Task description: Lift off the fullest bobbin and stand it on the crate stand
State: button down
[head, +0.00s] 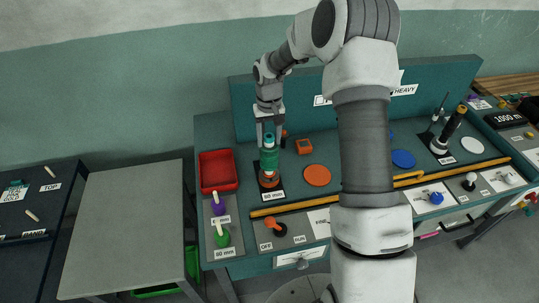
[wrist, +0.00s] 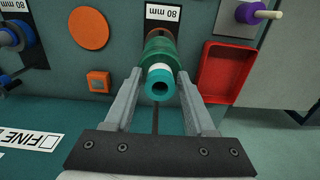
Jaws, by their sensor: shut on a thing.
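A green bobbin with a teal and white top (head: 269,158) is upright between the fingers of my gripper (head: 268,142) in the head view. My gripper is shut on it from above. In the wrist view the bobbin (wrist: 160,80) shows its hollow teal end between the two fingers (wrist: 162,92). Below it is a dark and orange base (head: 269,180) beside an "80 mm" label; I cannot tell whether the bobbin still touches it. A grey-topped stand (head: 130,215) is at the left, with green crates partly visible below.
A red tray (head: 217,188) lies just left of the bobbin. Purple (head: 218,207) and green (head: 222,239) spools are in front of it. An orange disc (head: 317,175) and orange box (head: 304,146) are to its right. A tall dark spool (head: 449,130) stands farther right. The grey top is clear.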

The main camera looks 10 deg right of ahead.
jog(key=shift+r+p, duration=0.45)
jog(key=shift+r, duration=0.35)
dwell(0.4)
notch_tip(320, 180, up, 9)
jog(key=p, duration=0.5)
dwell(1.1)
dwell(0.4)
jog(key=shift+r+p, duration=1.35)
jog(key=shift+r, duration=0.65)
